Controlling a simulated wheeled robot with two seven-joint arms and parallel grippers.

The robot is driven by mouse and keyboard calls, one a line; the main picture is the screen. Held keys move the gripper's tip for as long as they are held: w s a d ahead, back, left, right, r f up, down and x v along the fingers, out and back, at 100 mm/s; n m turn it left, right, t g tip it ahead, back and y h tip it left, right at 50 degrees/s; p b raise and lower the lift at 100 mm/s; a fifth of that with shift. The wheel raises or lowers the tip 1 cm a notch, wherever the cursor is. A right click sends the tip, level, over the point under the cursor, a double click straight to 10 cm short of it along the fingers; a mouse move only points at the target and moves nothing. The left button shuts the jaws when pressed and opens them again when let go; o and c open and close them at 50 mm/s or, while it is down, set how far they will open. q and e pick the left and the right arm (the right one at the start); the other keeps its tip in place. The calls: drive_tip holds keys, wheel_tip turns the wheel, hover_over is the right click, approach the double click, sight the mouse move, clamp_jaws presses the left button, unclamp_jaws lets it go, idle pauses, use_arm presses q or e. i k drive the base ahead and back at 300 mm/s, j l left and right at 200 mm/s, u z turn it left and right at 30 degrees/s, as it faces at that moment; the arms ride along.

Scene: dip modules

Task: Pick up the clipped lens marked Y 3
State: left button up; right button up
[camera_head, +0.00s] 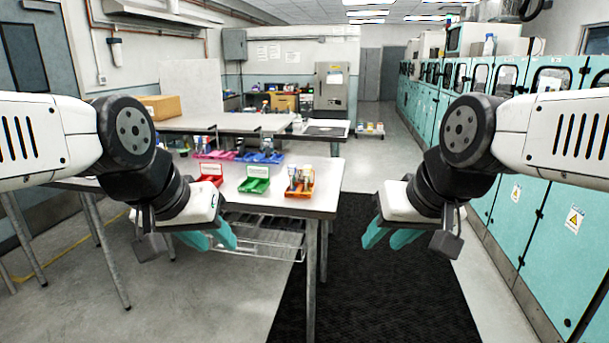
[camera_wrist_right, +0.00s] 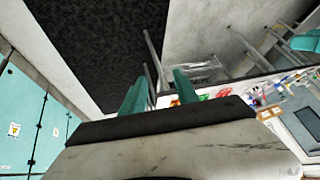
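I cannot make out a clipped lens or a Y 3 mark; the items are too small to read. An orange bin (camera_head: 298,193) on the near table holds several small upright items (camera_head: 300,178). A green bin (camera_head: 254,185) and a red bin (camera_head: 208,178) stand to its left. My left gripper (camera_head: 217,246) is open and empty, before the table's front edge. My right gripper (camera_head: 383,246) is open and empty, right of the table over the dark mat; its parted teal fingers also show in the right wrist view (camera_wrist_right: 160,88).
The near table (camera_head: 325,184) has a wire shelf (camera_head: 265,240) below it. Blue (camera_head: 262,157) and pink bins (camera_head: 215,154) stand further back. A dark mat (camera_head: 375,290) covers the floor at right. Teal cabinets (camera_head: 535,215) line the right side.

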sight(292, 169)
drive_tip(key=i+j, duration=0.25)
drive_tip(key=i, duration=0.25)
drive_tip(key=i+j+u, duration=0.1)
drive_tip(key=i+j, duration=0.15)
drive_tip(key=i, duration=0.3)
drive_tip(key=i+j, duration=0.2)
drive_tip(key=i, duration=0.3)
